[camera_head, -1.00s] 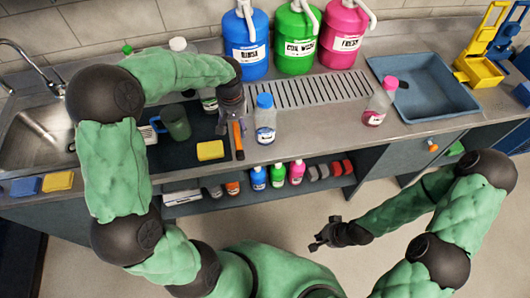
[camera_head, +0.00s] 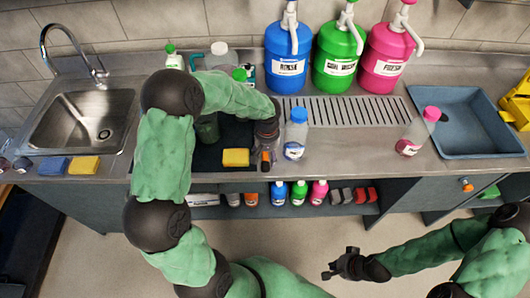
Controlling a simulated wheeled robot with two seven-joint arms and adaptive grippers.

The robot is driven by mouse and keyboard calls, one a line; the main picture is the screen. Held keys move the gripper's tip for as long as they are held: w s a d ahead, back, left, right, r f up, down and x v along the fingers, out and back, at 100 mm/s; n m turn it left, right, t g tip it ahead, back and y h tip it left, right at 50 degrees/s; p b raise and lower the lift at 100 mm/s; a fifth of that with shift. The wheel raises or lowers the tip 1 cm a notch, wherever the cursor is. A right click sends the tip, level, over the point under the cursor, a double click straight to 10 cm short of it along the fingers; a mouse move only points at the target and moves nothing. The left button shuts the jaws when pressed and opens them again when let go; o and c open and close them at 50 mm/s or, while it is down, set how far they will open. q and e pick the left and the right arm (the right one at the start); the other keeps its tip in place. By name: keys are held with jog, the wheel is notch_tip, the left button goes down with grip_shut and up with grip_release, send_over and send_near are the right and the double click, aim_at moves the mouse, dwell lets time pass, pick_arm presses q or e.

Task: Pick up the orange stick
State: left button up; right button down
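The orange stick (camera_head: 265,157) shows only as a short orange piece at the front edge of the counter, right of a yellow sponge. My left gripper (camera_head: 265,149) is right over it, pointing down, and hides most of it. Whether its fingers are open or closed around the stick is too small and covered to tell. My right gripper (camera_head: 334,268) is low in front of the counter, over the floor. Its fingers look spread and empty, away from the stick.
The yellow sponge (camera_head: 236,157) and a blue-capped bottle (camera_head: 296,134) stand close on either side of my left gripper. A green mug (camera_head: 207,128) is behind my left arm. A pink-capped bottle (camera_head: 417,133) and blue tray (camera_head: 470,128) are farther right.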

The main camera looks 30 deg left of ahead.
pick_arm(q)
jog(key=shift+f, duration=0.3)
jog(key=shift+r, duration=0.1)
jog(key=c, duration=1.2)
jog(key=shift+c, duration=0.3)
jog(key=shift+r, duration=0.15)
